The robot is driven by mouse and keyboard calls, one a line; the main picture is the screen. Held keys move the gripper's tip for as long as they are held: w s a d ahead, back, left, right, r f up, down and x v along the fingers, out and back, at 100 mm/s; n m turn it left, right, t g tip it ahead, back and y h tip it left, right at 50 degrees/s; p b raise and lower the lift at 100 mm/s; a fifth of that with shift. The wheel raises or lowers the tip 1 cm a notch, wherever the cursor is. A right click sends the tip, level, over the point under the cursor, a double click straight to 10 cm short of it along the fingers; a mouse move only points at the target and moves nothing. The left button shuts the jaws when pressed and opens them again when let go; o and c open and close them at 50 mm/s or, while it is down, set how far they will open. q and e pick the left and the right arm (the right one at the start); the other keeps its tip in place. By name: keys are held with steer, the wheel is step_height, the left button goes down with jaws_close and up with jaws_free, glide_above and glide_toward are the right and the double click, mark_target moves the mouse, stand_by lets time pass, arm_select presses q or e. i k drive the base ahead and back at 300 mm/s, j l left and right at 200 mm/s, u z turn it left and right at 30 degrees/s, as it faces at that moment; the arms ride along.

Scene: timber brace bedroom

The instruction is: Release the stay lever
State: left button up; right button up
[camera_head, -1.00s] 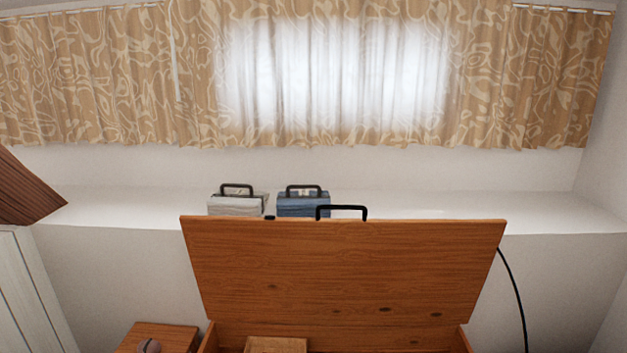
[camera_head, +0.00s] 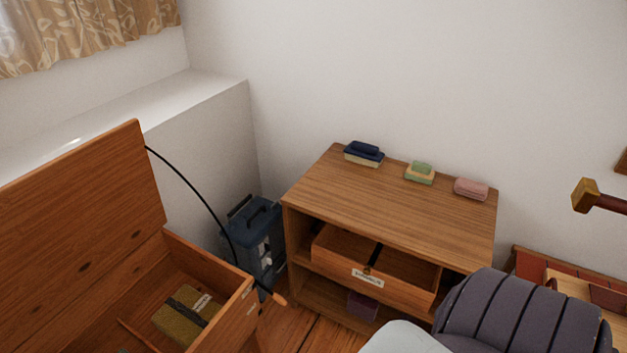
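An open wooden chest (camera_head: 205,258) stands at lower left, its lid (camera_head: 85,215) raised and tilted back. A thin black curved stay or cable (camera_head: 205,203) runs from the lid's right edge down past the chest's right side. An orange-brown tip (camera_head: 279,299), possibly the lever handle, shows near its lower end; whether they are joined is hard to tell. Neither of my grippers is in view.
A wooden shelf unit (camera_head: 400,215) with a part-open drawer (camera_head: 368,280) stands right of the chest. A dark blue case (camera_head: 262,235) fills the gap between them. A ribbed dark purple-grey object (camera_head: 520,315) blocks the lower right. Little floor (camera_head: 318,335) shows.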

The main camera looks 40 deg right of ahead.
mark_target(277, 297)
steer(key=z, duration=0.95)
steer(key=k, duration=0.5)
